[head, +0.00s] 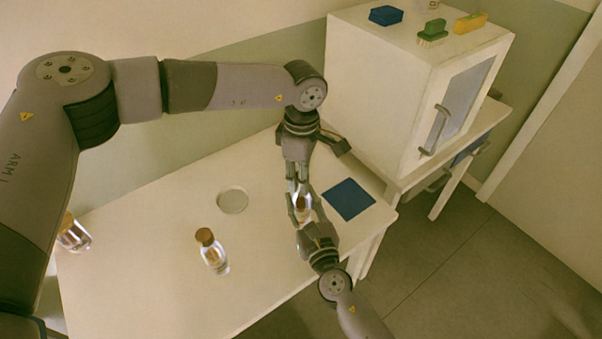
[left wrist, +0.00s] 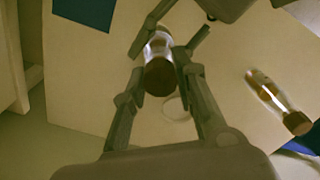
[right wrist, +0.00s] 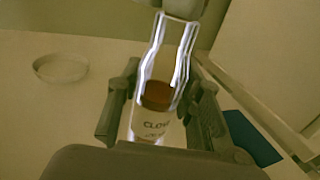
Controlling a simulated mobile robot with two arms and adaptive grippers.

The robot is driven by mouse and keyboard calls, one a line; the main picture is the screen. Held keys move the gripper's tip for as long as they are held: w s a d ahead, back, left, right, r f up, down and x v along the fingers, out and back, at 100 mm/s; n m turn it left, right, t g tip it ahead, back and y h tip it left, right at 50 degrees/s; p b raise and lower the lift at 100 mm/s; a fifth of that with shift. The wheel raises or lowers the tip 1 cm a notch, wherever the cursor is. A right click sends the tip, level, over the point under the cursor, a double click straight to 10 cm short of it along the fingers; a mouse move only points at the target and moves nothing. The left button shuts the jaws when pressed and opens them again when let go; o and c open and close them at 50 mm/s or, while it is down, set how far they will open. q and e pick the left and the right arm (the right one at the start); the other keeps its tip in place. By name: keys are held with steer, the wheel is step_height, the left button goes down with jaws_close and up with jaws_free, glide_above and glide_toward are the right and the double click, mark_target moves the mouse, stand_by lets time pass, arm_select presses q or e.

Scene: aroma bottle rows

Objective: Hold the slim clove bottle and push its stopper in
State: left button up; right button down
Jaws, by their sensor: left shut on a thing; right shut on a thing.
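My right gripper (right wrist: 155,110) is shut around the bottle's body from the near side. My left gripper (head: 298,190) comes down from above, its fingers either side of the stopper (left wrist: 159,78), shut on it. The fingers partly hide the bottle, and I cannot tell how deep the stopper sits.
Another stoppered bottle (head: 212,252) stands at the table's front, and one (head: 73,234) at the far left. A white cabinet (head: 385,95) stands behind at the right.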

arm_select(q)
steer(key=shift+s+f, duration=0.1)
steer(key=shift+f, duration=0.6)
arm_select(e)
steer(key=shift+s+a, duration=0.1)
arm_select(q)
steer(key=shift+a+f, duration=0.1)
steer(key=o, duration=0.3)
steer(key=shift+f, duration=0.1)
steer(key=o, duration=0.3)
steer(key=shift+o, duration=1.2)
steer(key=shift+r, duration=0.2)
step_height(320, 180, up, 12)
